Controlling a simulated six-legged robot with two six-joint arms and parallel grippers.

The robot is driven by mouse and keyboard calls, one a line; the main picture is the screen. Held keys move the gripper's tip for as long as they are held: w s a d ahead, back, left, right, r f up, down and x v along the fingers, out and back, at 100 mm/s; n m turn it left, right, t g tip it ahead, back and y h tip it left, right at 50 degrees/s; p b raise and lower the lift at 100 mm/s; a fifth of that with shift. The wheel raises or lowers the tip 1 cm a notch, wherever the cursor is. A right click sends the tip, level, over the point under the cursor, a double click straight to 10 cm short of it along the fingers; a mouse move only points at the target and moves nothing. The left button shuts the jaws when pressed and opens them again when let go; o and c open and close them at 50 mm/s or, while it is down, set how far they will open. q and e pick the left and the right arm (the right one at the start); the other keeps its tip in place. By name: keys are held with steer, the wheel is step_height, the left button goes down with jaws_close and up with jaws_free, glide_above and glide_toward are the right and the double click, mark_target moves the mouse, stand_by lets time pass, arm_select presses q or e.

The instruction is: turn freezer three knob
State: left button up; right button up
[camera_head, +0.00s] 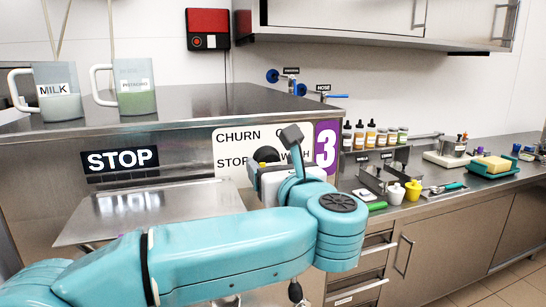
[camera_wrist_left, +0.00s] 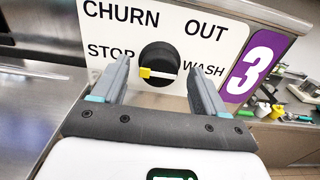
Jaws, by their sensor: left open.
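The freezer three knob (camera_wrist_left: 158,66) is a round black dial with a yellow-tipped white bar across it, in the left wrist view. It sits on a white panel (camera_wrist_left: 110,28) marked CHURN, OUT, STOP and WASH, beside a purple 3 label (camera_wrist_left: 255,65). The yellow tip is on the left, towards STOP. My left gripper (camera_wrist_left: 158,78) is open, with one finger on either side of the knob in the picture; contact cannot be told. In the head view the knob (camera_head: 266,155) is partly hidden behind my left gripper (camera_head: 272,152). My right gripper is not in view.
A steel tray-like ledge (camera_head: 150,207) juts out below the STOP label (camera_head: 121,160). A milk jug (camera_head: 58,92) and a green-filled jug (camera_head: 134,88) stand on the freezer top. A counter (camera_head: 440,200) with bottles and tools lies to the right.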

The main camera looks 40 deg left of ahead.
arm_select(q)
steer(key=shift+x, duration=0.85)
steer(key=c, duration=1)
steer(key=shift+c, duration=0.2)
